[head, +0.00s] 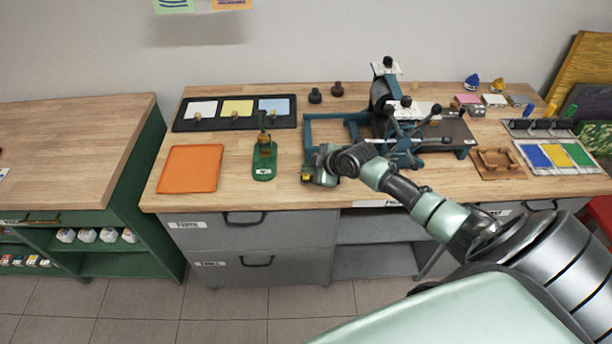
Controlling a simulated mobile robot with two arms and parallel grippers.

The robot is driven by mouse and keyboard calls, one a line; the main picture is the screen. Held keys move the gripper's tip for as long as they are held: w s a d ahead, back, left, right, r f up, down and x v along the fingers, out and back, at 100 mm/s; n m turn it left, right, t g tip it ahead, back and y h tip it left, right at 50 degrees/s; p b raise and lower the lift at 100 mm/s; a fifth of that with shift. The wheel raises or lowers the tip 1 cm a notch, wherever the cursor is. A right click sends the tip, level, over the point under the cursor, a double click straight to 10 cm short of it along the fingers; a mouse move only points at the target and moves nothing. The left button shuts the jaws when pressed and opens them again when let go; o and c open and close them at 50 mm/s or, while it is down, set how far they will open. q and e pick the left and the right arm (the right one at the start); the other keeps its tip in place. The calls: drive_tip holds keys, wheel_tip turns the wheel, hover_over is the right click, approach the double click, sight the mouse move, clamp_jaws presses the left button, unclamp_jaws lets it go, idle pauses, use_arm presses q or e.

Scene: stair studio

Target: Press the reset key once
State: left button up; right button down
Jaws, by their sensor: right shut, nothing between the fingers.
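My right arm reaches in from the right, and its gripper (308,176) is shut and empty over the front edge of the worktop, a little left of the press. A small yellow part shows at its tip; I cannot tell whether it belongs to the gripper. I cannot make out a reset key for sure; the gripper and wrist may hide it. A green stand-like device (264,172) with a small white label stands left of the gripper, apart from it. My left gripper is not in view.
The teal press (383,95) stands behind my right forearm. An orange mat (190,168) lies at the left, and a black tray (182,124) with coloured cards lies behind it. A colour tray (530,168) is at the right. Bare wood lies between the mat and the green device.

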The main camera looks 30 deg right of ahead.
sight(309, 178)
idle(0.3)
drive_tip(key=shift+f+b, duration=0.35)
drive_tip(key=shift+f, duration=0.05)
drive_tip(key=shift+f+b, duration=0.4)
drive_tip(key=shift+f, duration=0.1)
idle(0.5)
idle(0.4)
drive_tip(key=shift+r+p, duration=0.8)
drive_tip(key=shift+r, duration=0.15)
wheel_tip(309, 178, up, 5)
drive_tip(key=p, duration=0.4)
